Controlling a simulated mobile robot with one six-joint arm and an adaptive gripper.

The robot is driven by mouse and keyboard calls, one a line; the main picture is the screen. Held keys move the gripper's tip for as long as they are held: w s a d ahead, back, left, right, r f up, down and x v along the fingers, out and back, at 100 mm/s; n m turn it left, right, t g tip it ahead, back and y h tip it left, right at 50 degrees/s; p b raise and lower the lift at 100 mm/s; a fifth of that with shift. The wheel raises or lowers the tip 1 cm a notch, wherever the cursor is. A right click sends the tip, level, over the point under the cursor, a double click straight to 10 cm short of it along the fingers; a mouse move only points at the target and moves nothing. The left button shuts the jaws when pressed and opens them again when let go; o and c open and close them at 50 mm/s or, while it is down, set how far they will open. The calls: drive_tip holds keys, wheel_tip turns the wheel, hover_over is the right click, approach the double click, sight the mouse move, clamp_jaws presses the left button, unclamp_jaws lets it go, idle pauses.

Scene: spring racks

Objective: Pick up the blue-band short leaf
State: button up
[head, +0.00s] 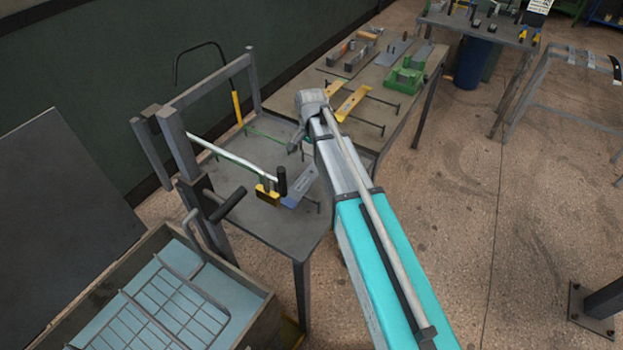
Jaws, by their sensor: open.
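A short flat blue-grey leaf (299,187) lies on the near grey metal table, and I take it for the blue-band short leaf. It lies just right of a yellow block and a black upright handle. My arm reaches in from the lower right, over the table's right side. My gripper (294,147) shows small and dark below the arm's end, above the table and beyond the leaf. It is open and apart from the leaf. My arm hides part of the tabletop to the right.
A yellow block (267,193) and black handle (282,181) stand close to the leaf. A metal frame (178,140) rises at the table's left. Yellow leaves (352,102) and a green holder (404,78) lie on the farther table. A crate with a wire rack (170,305) is at lower left.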

sight(311, 173)
drive_tip(key=shift+f+b, duration=1.6)
drive_tip(key=shift+f, duration=0.25)
drive_tip(key=shift+f, duration=0.15)
wheel_tip(311, 173, down, 5)
drive_tip(key=b, duration=0.5)
drive_tip(key=shift+d, duration=0.1)
drive_tip(key=c, duration=1.3)
drive_tip(key=shift+o, duration=0.2)
drive_tip(key=shift+r, duration=0.2)
wheel_tip(311, 173, up, 3)
drive_tip(key=p, duration=0.3)
drive_tip(key=s+d+r+p, duration=0.6)
drive_tip(key=s+r+p, duration=0.3)
drive_tip(key=s, duration=0.3)
drive_tip(key=shift+s+d+r+p, duration=0.2)
drive_tip(key=shift+s+r+p, duration=0.05)
drive_tip(key=shift+r+p, duration=0.2)
